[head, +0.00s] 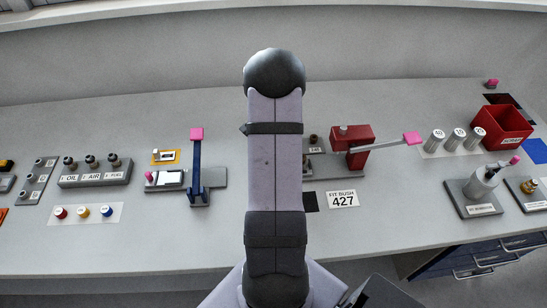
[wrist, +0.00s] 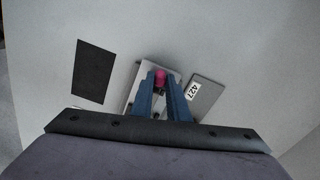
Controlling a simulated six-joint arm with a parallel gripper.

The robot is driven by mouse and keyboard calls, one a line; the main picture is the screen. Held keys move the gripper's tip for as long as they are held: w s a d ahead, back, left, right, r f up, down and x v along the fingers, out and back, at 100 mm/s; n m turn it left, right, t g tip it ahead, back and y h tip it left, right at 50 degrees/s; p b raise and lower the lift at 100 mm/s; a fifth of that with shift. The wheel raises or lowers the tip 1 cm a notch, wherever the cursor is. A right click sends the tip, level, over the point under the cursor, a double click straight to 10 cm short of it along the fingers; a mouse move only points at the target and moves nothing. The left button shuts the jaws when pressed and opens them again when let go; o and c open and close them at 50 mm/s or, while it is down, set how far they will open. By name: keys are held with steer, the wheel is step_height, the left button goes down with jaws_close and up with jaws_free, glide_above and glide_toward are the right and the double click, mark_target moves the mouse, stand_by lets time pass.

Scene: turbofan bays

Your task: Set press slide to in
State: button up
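The red press (head: 352,146) stands right of my arm in the head view, with a long lever ending in a pink grip (head: 412,138). A grey press base (head: 322,167) shows at its left, partly hidden behind my arm. In the wrist view a pink knob (wrist: 160,77) stands on a pale plate (wrist: 136,92), which I take to be the press slide. My gripper (wrist: 160,82) has its two blue fingers on either side of this knob, with a gap between them. Whether they touch it is unclear. The head view hides the gripper and knob behind my arm.
Left stands a blue lever (head: 196,170) with a pink top. Right are several silver cylinders (head: 459,138) and a red bin (head: 497,130). The front bench is clear.

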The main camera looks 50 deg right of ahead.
mark_target(309, 163)
jaws_close()
steer(key=s+d, duration=0.8)
steer(key=shift+s+d+b, duration=0.2)
steer(key=shift+b, duration=0.15)
steer(key=o, duration=0.7)
jaws_free()
steer(key=shift+s+d, duration=0.1)
steer(key=shift+s, duration=0.05)
steer(key=shift+r, duration=0.1)
steer(key=shift+r+b, duration=1.25)
steer(key=shift+r, duration=2.35)
